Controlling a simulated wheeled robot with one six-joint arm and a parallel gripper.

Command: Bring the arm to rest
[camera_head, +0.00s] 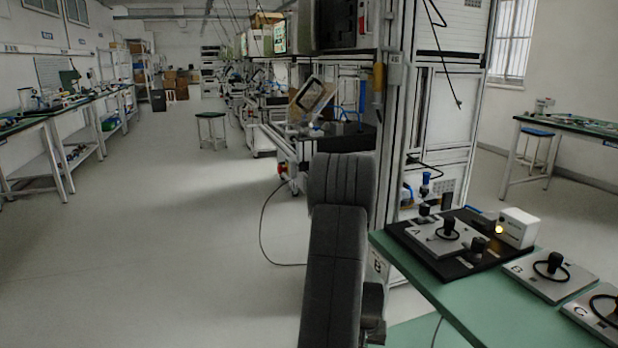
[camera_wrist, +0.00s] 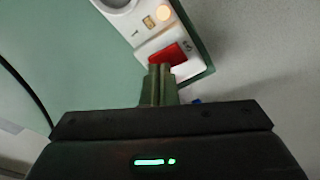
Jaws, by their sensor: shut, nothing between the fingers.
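My gripper (camera_wrist: 160,72) shows in the wrist view with its two greenish fingers together and nothing between them. Ahead of the fingertips lies a white panel (camera_wrist: 187,68) with a red block or button (camera_wrist: 172,53) on it. The fingertips overlap the red part in the picture; I cannot tell whether they touch it. In the head view my dark grey arm stands in the lower middle, left of the green table (camera_head: 470,318). My gripper is hidden or out of that view.
On the green table are a black board (camera_head: 455,268) with a plate marked A (camera_head: 433,243), a white box (camera_head: 518,227) with a lit yellow lamp, and plates marked B (camera_head: 535,281) and C (camera_head: 580,311). A metal-framed rack (camera_head: 440,110) stands behind. Open floor (camera_head: 170,250) lies left.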

